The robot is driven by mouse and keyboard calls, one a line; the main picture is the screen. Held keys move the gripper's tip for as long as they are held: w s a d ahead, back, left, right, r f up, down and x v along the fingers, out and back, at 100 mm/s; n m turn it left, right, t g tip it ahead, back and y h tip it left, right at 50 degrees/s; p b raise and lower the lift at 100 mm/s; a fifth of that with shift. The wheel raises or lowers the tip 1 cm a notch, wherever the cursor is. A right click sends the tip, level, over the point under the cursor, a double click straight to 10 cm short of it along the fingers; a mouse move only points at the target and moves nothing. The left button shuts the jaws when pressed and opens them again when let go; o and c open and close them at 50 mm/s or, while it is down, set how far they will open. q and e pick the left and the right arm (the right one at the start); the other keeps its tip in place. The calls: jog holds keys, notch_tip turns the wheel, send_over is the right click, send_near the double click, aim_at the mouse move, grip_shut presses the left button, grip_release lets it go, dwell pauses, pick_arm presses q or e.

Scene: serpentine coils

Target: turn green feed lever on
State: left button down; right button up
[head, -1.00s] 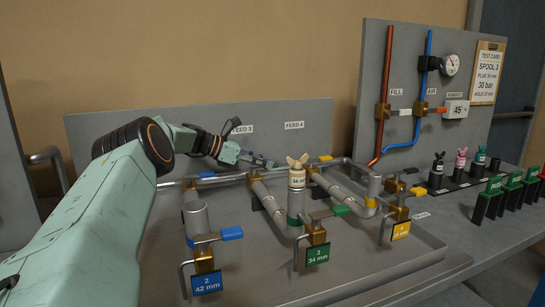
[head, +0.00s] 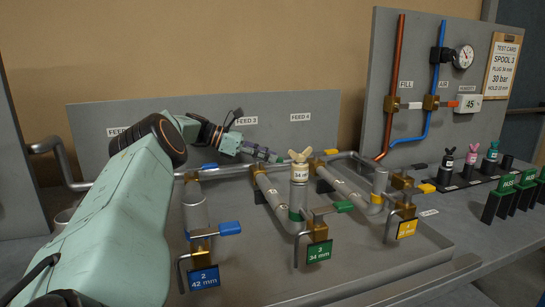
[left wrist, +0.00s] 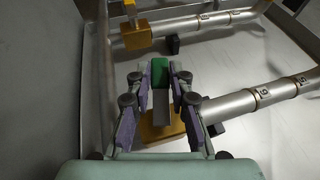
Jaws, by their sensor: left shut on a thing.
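The green feed lever shows in the left wrist view as a green-tipped handle (left wrist: 160,72) on a flat grey bar, above a brass valve body (left wrist: 157,133). My left gripper (left wrist: 160,88) has its two purple-padded fingers on either side of the lever and is shut on it. The lever points away from the wrist, at a steep angle to the pipe on the right. In the head view my left gripper (head: 276,157) is at the back pipe below the FEED 3 label (head: 247,121), and its fingers hide most of the lever. My right gripper is out of view.
A yellow-handled brass valve (left wrist: 136,35) is close ahead in the wrist view. In the head view a plug (head: 299,170) stands upright right of my gripper. Front valves have blue (head: 230,228), green (head: 343,206) and yellow handles. The back panel (head: 200,112) rises behind.

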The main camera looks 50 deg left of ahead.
pick_arm(q)
jog(key=shift+d+f, duration=0.1)
jog(key=c, duration=1.2)
grip_release()
notch_tip(320, 180, up, 10)
jog(key=shift+d, duration=0.1)
